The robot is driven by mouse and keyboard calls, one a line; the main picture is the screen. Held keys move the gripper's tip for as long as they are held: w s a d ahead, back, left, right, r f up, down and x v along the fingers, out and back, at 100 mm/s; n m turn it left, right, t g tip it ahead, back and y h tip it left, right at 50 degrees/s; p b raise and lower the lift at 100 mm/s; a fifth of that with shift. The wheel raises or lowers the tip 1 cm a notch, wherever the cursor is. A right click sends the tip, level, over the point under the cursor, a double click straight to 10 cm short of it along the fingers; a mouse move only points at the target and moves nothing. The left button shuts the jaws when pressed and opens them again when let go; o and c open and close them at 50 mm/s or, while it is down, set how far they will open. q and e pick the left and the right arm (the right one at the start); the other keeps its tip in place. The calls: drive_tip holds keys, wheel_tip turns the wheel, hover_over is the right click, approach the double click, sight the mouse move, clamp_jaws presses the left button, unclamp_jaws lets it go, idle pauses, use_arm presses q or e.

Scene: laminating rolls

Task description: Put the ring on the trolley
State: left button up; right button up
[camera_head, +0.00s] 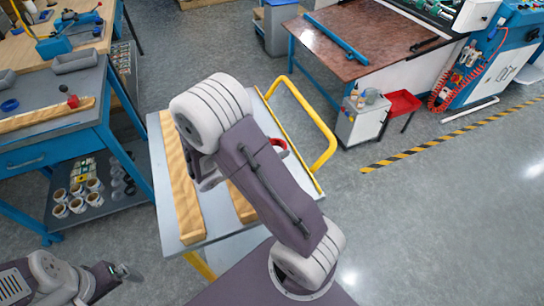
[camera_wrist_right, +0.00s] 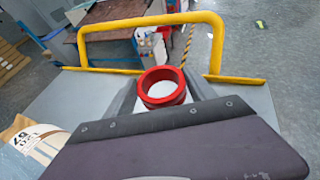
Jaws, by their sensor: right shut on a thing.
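The red ring (camera_wrist_right: 162,88) is held between the fingers of my right gripper (camera_wrist_right: 163,98), which is shut on it. The ring's opening faces up in the right wrist view. It also shows as a small red arc (camera_head: 279,144) beside my right arm in the head view. The ring is over the grey top of the trolley (camera_head: 218,205), near the side with the yellow handle (camera_head: 327,150). I cannot tell whether it touches the top. My right arm hides part of the trolley. My left gripper (camera_head: 122,272) is low at the left, away from the trolley; its jaws are unclear.
Two wooden bars (camera_head: 180,180) lie on the trolley, the second (camera_head: 241,203) partly behind my arm. A blue bench (camera_head: 85,140) stands close at the left, with a blue ring (camera_head: 10,105) on it. The trolley top near the handle looks mostly clear.

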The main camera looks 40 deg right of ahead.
drive_tip(key=shift+w+d+f, duration=0.15)
drive_tip(key=shift+d, duration=0.05)
wheel_tip(320, 180, down, 3)
drive_tip(key=shift+f+b, duration=0.1)
drive_tip(key=shift+b, duration=0.5)
drive_tip(key=shift+f, duration=0.4)
drive_tip(key=shift+f, duration=0.1)
drive_tip(key=o, duration=1.5)
